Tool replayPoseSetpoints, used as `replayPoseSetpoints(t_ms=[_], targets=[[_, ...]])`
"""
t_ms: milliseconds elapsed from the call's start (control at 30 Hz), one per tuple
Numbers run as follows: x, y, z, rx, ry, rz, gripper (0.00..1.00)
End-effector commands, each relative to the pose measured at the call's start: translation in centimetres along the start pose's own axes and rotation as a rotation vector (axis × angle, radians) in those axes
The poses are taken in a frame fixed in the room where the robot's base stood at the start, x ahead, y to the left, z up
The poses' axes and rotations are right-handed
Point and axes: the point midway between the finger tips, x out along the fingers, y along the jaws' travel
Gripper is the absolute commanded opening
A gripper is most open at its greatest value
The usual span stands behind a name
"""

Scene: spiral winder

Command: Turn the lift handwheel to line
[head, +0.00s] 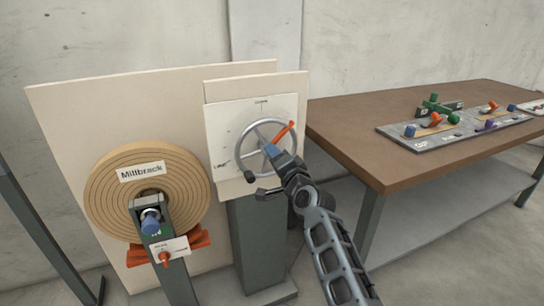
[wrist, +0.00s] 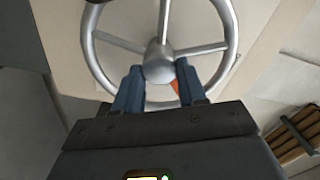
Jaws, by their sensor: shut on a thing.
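The lift handwheel (head: 241,141) is a silver spoked wheel on a pale panel (head: 225,120) with small dial marks. A dark knob sits at its lower left in the head view. An orange bar (head: 285,131) reaches from near the hub to the upper right, past the rim. My gripper (head: 270,150) is at the wheel's middle. In the wrist view its blue fingers (wrist: 158,78) stand apart on either side of the hub area of the handwheel (wrist: 158,60), shut on the wheel. A bit of orange shows between them. The exact contact is partly hidden.
A brown table (head: 350,130) with a control board (head: 430,143) stands to the right. Open floor lies between the post and table.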

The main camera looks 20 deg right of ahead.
Motion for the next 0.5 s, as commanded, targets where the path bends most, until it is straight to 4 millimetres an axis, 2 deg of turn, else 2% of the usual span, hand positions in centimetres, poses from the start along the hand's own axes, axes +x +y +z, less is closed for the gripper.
replayPoseSetpoints(t_ms=[500], targets=[[-0.03, 0.16, -0.08, 0.495, 0.002, 0.003, 0.00]])
